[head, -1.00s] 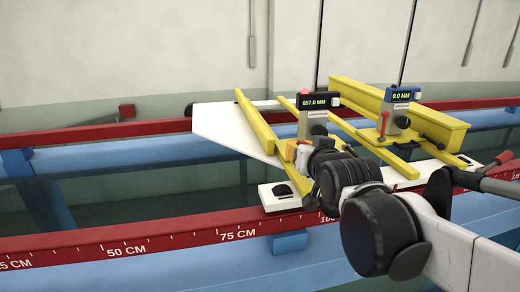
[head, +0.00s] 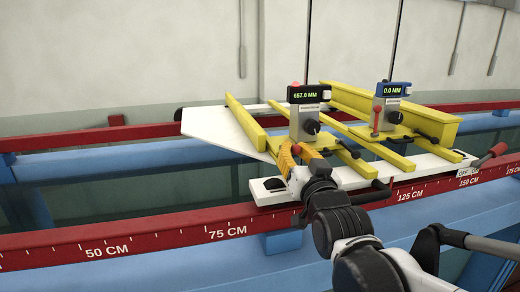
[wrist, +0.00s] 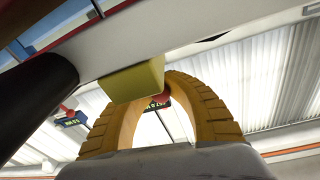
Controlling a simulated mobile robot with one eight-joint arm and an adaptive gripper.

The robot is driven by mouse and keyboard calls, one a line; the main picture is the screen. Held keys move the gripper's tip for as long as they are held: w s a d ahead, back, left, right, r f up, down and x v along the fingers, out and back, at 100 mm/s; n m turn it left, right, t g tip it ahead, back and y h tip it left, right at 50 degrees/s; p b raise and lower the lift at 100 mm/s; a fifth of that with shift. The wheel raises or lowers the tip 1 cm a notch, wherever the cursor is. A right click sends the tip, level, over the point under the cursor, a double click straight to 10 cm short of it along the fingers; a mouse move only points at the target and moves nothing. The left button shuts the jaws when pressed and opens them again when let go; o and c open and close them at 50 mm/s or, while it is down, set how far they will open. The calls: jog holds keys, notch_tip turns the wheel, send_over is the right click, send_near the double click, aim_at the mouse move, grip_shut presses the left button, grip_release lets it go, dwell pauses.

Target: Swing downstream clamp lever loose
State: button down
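Which lever is the downstream clamp lever I cannot tell for sure. A red-gripped lever (head: 492,154) stands out at the right end of the white carriage (head: 350,178), beside a small printed label. A dark handle (head: 381,193) shows at the carriage's near edge. A red-knobbed upright lever (head: 376,118) stands by the blue 0.0 MM gauge (head: 388,90). My gripper (head: 287,154) is left of all these, below the black 657.0 MM gauge (head: 308,94). In the wrist view its tan fingers (wrist: 166,85) arch together; a yellow block (wrist: 134,80) hides their tips. A red knob (wrist: 165,97) shows between them.
Yellow rails (head: 247,124) and a yellow beam (head: 400,108) crowd the carriage top. The red scale rail (head: 150,235) runs along the front above a blue beam (head: 200,265). Thin rods hang behind. The space above the front rail at left is clear.

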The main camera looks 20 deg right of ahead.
jog(key=c, duration=1.3)
grip_release()
jog(key=shift+s, duration=0.15)
jog(key=s+a+f, duration=0.1)
jog(key=s, duration=1)
jog(key=shift+s+f, duration=0.2)
jog(key=shift+s, duration=0.2)
